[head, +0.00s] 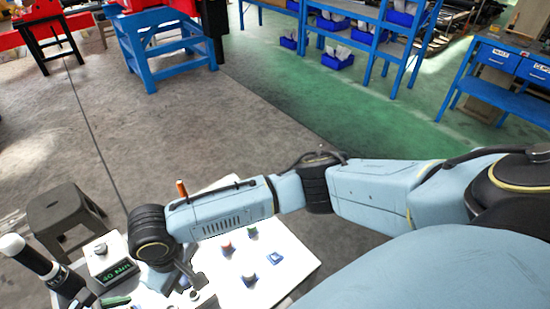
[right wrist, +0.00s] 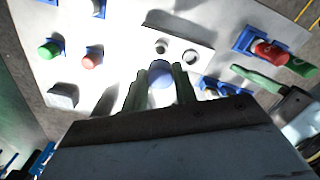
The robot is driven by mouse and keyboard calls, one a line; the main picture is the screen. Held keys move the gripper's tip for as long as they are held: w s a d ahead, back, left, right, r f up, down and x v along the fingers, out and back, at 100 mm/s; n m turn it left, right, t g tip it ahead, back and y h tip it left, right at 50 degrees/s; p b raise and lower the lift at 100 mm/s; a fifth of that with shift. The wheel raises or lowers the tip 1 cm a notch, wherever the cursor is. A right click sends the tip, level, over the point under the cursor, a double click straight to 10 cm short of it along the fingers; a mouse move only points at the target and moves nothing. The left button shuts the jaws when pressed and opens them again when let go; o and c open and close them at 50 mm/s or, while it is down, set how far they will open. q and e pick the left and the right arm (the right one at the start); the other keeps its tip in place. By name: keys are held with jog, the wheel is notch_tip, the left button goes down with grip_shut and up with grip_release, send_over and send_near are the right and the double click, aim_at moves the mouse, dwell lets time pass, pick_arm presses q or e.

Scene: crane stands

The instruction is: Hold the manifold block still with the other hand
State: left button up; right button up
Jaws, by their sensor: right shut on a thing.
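The pale manifold block (right wrist: 176,42) lies on the white table top in the right wrist view, with two round ports on its face. My right gripper (right wrist: 158,84) is at its near edge. In the head view my right gripper (head: 188,281) is low over the table, and the block is mostly hidden. A dark gripper with a green finger, seemingly my left (right wrist: 262,80), shows at the right in the wrist view; its jaw state is unclear.
The white table (head: 300,268) carries several small coloured knobs in blue holders, including a red one (right wrist: 91,60) and a green one (right wrist: 49,50). A box with a green label (head: 112,262) stands at the left, near a grey stool (head: 62,212). Open floor lies beyond.

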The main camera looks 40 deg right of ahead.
pick_arm(q)
jog(key=shift+g, duration=0.5)
jog(key=shift+s+a+f+x, duration=0.1)
jog(key=shift+s+x, duration=0.2)
jog(key=shift+x, duration=1.25)
jog(key=shift+s+a+f+x, duration=0.1)
jog(key=shift+s+x, duration=0.2)
jog(key=shift+x, duration=1.25)
jog(key=shift+s+a+f+x, duration=0.1)
jog(key=shift+s+x, duration=0.2)
jog(key=shift+x, duration=1.25)
jog(key=shift+c, duration=0.3)
jog(key=c, duration=1)
jog(key=shift+o, duration=0.2)
